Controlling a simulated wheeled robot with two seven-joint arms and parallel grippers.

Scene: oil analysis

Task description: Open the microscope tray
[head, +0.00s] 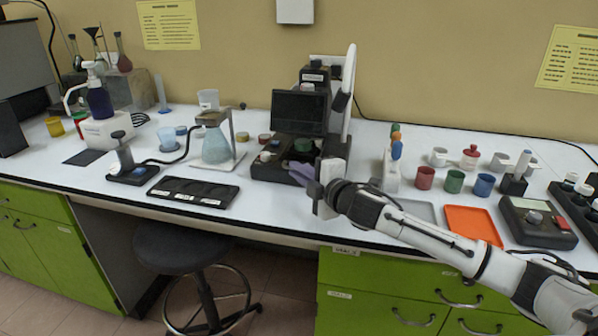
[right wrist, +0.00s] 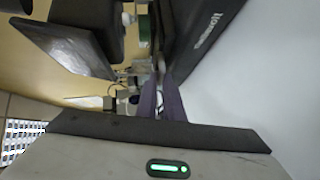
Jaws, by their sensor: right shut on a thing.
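The microscope (head: 299,113) stands at the back middle of the bench, with a dark screen and a black base. Its tray (head: 268,170) seems to be in the low black front part; how far open it is, I cannot tell. My right gripper (head: 295,170) has purple fingers at the front of this base, shut on what appears to be part of the tray. In the right wrist view the purple fingers (right wrist: 161,85) are close together beside the dark microscope side (right wrist: 205,35); the gripped part is mostly hidden. My left gripper is not in view.
A flask on a stand (head: 215,145) and a black slide holder (head: 193,192) are left of the microscope. A white rack (head: 392,170), coloured cups (head: 454,181) and an orange tray (head: 472,225) are right. A stool (head: 180,248) stands below the bench edge.

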